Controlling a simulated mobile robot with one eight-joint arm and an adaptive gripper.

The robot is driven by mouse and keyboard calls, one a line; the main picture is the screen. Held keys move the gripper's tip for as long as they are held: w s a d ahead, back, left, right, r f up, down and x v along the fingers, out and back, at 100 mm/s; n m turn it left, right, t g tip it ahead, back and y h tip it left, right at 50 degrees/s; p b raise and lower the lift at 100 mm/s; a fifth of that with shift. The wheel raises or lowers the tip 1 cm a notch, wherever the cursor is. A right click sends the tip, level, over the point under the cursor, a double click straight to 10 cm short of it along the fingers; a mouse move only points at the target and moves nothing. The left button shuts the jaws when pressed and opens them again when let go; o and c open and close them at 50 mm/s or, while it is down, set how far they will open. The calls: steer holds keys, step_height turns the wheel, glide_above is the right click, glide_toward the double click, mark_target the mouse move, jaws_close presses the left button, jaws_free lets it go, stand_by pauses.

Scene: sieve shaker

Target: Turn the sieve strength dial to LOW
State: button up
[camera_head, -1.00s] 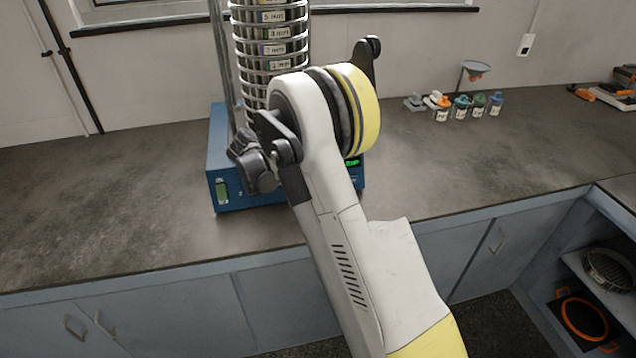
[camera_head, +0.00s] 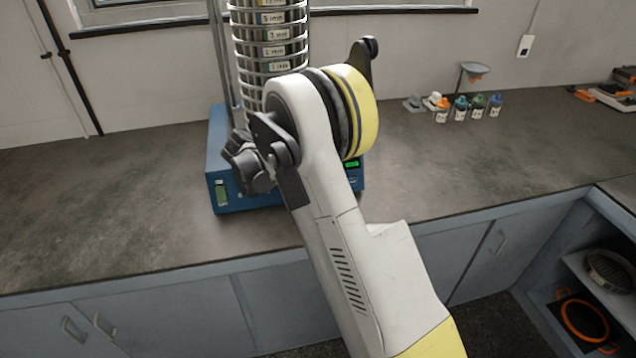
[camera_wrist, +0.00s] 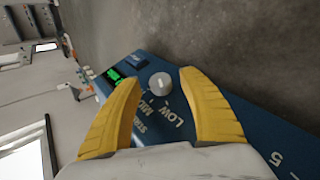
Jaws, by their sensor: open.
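The blue sieve shaker (camera_head: 217,168) stands on the grey bench, with a tall stack of labelled sieves (camera_head: 270,50) on it. Its panel fills the middle of the wrist view (camera_wrist: 150,66). The light grey round strength dial (camera_wrist: 160,84) sits there, with LOW and MID printed beside it. Which mark it points to is too small to tell. My gripper (camera_wrist: 160,77) is open, its yellow fingertips on either side of the dial with visible gaps. I cannot tell how far the tips are from the panel. In the head view my arm hides the dial.
A green display (camera_wrist: 115,75) is lit beside the dial. Several small bottles (camera_head: 460,108) and a funnel (camera_head: 474,69) stand at the back right of the bench. The bench (camera_head: 100,210) left of the shaker is clear.

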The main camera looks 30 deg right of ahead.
steer(key=v, duration=1)
steer(key=shift+a+r, duration=0.3)
steer(key=shift+a, duration=0.05)
steer(key=s+a+r+n+t+y, duration=0.1)
steer(key=s+r+t+y, duration=0.1)
steer(key=s+r, duration=0.3)
steer(key=s+a+r+t+y, duration=0.1)
steer(key=s+r+t+y, duration=0.15)
steer(key=s, duration=0.55)
steer(key=s+a+f+t+y, duration=0.1)
steer(key=s+a+t+y, duration=0.1)
steer(key=s, duration=0.5)
steer(key=s+a+m+t+y, duration=0.1)
steer(key=s+a+y, duration=0.2)
steer(key=s+a, duration=0.2)
steer(key=s, duration=0.3)
steer(key=shift+f+t, duration=0.35)
steer(key=shift+f, duration=0.05)
